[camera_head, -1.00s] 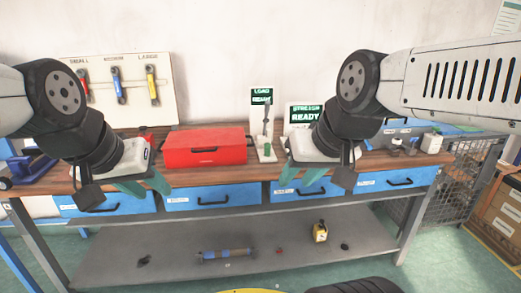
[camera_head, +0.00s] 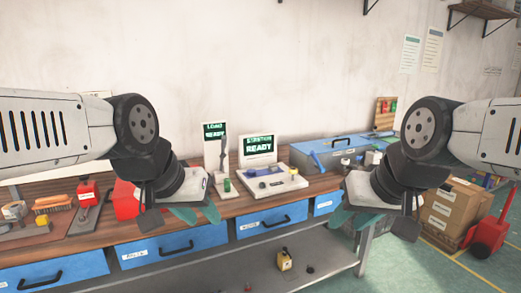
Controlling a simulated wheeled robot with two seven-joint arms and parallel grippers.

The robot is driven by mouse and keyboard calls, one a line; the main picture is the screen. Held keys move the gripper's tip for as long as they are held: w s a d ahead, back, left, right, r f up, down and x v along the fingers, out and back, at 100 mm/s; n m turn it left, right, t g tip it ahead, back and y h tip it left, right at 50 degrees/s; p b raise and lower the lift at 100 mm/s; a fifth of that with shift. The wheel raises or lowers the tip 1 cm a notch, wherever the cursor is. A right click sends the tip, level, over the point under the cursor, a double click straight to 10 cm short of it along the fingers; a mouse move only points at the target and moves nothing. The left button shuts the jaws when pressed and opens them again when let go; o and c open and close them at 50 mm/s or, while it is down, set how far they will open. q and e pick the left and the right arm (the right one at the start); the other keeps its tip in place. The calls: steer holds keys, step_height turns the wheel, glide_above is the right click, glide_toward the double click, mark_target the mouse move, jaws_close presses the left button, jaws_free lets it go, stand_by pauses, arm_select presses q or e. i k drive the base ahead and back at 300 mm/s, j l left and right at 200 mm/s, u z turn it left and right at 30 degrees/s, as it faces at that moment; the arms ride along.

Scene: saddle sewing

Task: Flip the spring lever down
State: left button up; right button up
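A slim dark lever (camera_head: 223,154) stands upright on a small white stand (camera_head: 212,178) on the workbench, beside a sign reading LOAD READY; it looks like the spring lever. A small green piece (camera_head: 227,185) sits low on this stand. My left gripper (camera_head: 198,212) is open and empty, in front of the stand and lower in the picture, apart from the lever. My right gripper (camera_head: 351,217) is open and empty in front of the bench, well to the right of the lever.
A white station (camera_head: 270,186) with a dark and blue part and a STRETCH READY sign stands right of the lever. A red box (camera_head: 127,198) is partly hidden by my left arm. Cardboard boxes (camera_head: 448,207) stand at right.

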mark_target(223, 155)
steer(key=j+z, duration=0.35)
steer(key=j, duration=0.25)
steer(key=j+z, duration=0.3)
steer(key=j, duration=0.3)
steer(key=k+j+z, duration=0.2)
steer(key=j+z, duration=0.15)
steer(key=j, duration=0.2)
steer(key=k+j, duration=0.1)
steer(key=j, duration=0.3)
steer(key=k+j, duration=0.1)
steer(key=j, duration=0.3)
steer(key=k+j, duration=0.1)
steer(key=j, duration=0.3)
steer(key=k+j, duration=0.1)
steer(key=j, duration=0.3)
steer(key=k+j+z, duration=0.1)
steer(key=j, duration=0.3)
steer(key=i+l+u, duration=0.6)
steer(key=u, duration=0.15)
